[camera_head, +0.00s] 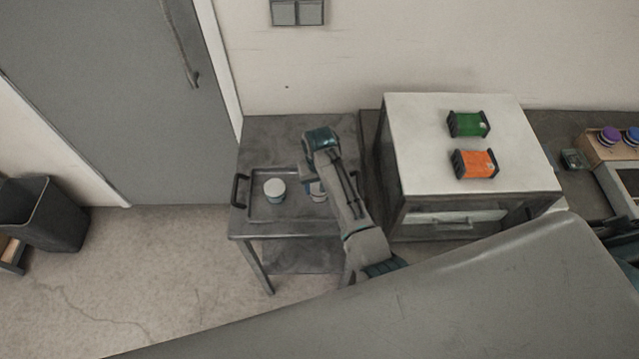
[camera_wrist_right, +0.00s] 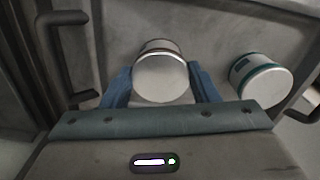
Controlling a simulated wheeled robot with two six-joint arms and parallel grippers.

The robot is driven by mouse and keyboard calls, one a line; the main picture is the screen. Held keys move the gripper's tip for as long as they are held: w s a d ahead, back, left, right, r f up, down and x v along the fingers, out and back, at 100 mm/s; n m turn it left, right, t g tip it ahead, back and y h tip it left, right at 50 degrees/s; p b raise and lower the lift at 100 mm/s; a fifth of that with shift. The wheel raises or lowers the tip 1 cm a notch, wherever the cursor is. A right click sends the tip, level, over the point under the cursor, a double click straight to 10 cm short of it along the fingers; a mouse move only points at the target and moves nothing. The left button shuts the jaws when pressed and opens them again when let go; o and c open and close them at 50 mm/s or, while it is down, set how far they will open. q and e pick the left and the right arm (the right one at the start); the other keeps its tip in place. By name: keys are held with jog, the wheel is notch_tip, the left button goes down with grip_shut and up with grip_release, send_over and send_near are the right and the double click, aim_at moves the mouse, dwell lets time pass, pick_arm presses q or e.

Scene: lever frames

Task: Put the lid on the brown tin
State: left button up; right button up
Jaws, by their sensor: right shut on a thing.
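My right gripper (camera_wrist_right: 162,84) is shut on a round white lid (camera_wrist_right: 160,82), with one blue finger on each side of it. A brown band of the brown tin (camera_wrist_right: 160,46) shows just beyond the lid's far edge. The lid looks in line with the tin, but I cannot tell whether it is fully seated. In the head view the brown tin (camera_head: 317,191) shows partly beside my right arm, on the tray. My left gripper is not in view.
A second white-topped tin with a teal band (camera_head: 275,190) stands on the tray (camera_head: 258,212), left of the brown tin; it also shows in the right wrist view (camera_wrist_right: 262,78). A white-topped cabinet (camera_head: 420,150) with green and orange packs stands to the right.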

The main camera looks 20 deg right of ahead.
jog(key=o, duration=1)
jog(key=shift+o, duration=0.2)
jog(key=shift+r, duration=3.5)
